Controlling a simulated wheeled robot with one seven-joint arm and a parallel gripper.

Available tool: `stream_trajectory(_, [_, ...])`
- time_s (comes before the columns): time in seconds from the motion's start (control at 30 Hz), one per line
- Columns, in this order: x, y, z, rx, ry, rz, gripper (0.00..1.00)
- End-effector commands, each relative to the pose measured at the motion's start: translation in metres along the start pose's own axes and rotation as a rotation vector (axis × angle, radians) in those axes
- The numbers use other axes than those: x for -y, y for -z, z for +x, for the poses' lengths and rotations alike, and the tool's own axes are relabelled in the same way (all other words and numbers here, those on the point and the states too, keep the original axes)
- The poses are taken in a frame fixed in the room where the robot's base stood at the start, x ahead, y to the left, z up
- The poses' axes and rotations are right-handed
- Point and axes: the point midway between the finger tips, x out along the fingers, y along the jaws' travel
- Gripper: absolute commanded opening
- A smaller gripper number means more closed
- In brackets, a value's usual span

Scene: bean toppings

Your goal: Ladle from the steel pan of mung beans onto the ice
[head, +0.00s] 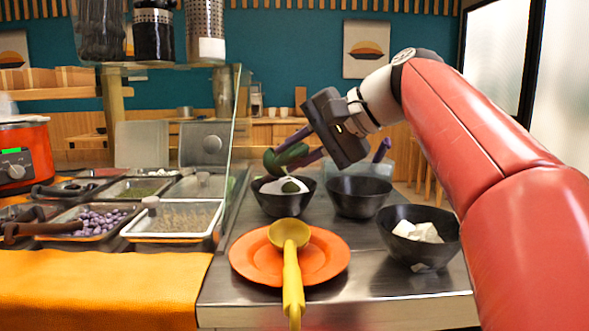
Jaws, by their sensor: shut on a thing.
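My gripper (300,148) is shut on a green ladle (289,154), over the back left black bowl (281,204). The ladle's bowl end is tilted low above this bowl; whether beans are in it I cannot tell. The bowl holds white ice (270,186) with a small green patch on top. A steel pan with green contents, which look like mung beans (140,188), sits in the counter at left. A purple piece (382,150) shows right of my gripper; what it belongs to is unclear.
A second black bowl (358,196) stands beside it. A front right black bowl (419,239) holds white cubes. A yellow ladle (290,262) lies on an orange plate (253,262). A glass pane (236,145) stands between the pans and the steel table.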

Motion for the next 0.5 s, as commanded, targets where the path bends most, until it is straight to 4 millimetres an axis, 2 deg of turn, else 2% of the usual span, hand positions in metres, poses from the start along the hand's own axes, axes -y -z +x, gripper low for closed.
stream_trajectory(0.03, [-0.0071,-0.0006,0.0027,-0.008,0.04,0.031,0.0])
stream_trajectory(0.5, [-0.0137,-0.0006,0.003,-0.022,0.404,0.321,0.0])
